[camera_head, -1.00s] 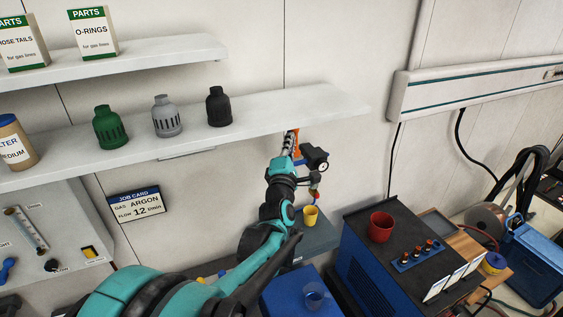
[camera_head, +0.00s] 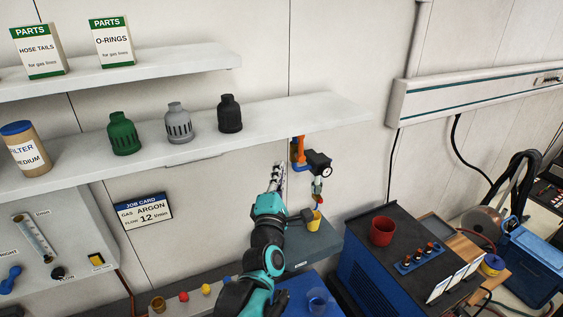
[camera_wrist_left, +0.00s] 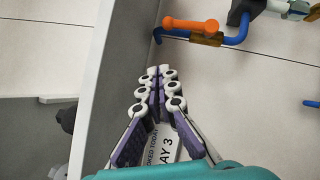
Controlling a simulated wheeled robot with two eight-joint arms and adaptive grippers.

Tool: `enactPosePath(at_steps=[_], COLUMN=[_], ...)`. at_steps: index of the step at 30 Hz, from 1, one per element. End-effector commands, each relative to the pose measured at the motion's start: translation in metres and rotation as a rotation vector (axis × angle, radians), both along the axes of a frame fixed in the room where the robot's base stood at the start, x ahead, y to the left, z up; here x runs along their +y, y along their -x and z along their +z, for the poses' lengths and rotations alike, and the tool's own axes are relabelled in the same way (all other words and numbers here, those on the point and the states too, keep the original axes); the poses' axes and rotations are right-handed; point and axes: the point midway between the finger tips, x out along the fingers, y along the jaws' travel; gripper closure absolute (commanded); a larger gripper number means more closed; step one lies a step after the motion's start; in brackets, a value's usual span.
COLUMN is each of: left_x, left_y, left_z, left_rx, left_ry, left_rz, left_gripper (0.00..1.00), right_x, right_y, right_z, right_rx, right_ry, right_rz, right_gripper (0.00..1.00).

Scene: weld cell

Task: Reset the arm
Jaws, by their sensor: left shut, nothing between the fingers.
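My left arm (camera_head: 268,245), teal and black, reaches up from the bottom middle of the head view. Its gripper (camera_head: 279,170) points upward, below the front edge of the lower shelf and left of the gas regulator (camera_head: 319,164). In the left wrist view the fingers of the gripper (camera_wrist_left: 160,76) are together, with nothing held. A white label with dark print (camera_wrist_left: 163,150) shows partly behind the fingers. An orange handle on a blue pipe (camera_wrist_left: 190,25) is ahead and to the right, apart from the fingertips. My right gripper is not in view.
The lower shelf (camera_head: 300,112) carries green, grey and black bottle-like parts. A yellow cup (camera_head: 315,220) stands just right of my arm. A blue welding machine (camera_head: 375,262) with a red cup (camera_head: 383,231) on top stands further right. Bare wall lies left of the gripper.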

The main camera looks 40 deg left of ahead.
Motion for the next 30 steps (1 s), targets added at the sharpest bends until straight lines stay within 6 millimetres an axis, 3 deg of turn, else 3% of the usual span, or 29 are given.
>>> enactPosePath(at_steps=[10, 14, 17, 22, 27, 30], left_x=[-0.005, -0.027, -0.065, -0.145, -0.200, -0.216], left_y=[0.007, -0.002, -0.011, -0.004, 0.041, 0.074], left_z=[-0.002, -0.028, -0.076, -0.189, -0.302, -0.355], left_rx=[0.006, 0.104, 0.280, 0.658, 0.978, 1.118], left_ry=[-0.006, -0.078, -0.228, -0.628, -1.076, -1.309], left_rz=[-0.003, -0.054, -0.149, -0.391, -0.660, -0.808], left_gripper=[1.00, 1.00, 1.00, 1.00, 1.00, 1.00], right_x=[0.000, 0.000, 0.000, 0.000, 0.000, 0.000], right_y=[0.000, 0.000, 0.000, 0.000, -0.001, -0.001], right_z=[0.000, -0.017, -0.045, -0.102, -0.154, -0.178], right_rx=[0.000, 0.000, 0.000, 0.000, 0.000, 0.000], right_ry=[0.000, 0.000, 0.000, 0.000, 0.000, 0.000], right_rz=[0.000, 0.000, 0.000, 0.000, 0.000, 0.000], right_gripper=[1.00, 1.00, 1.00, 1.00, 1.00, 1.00])
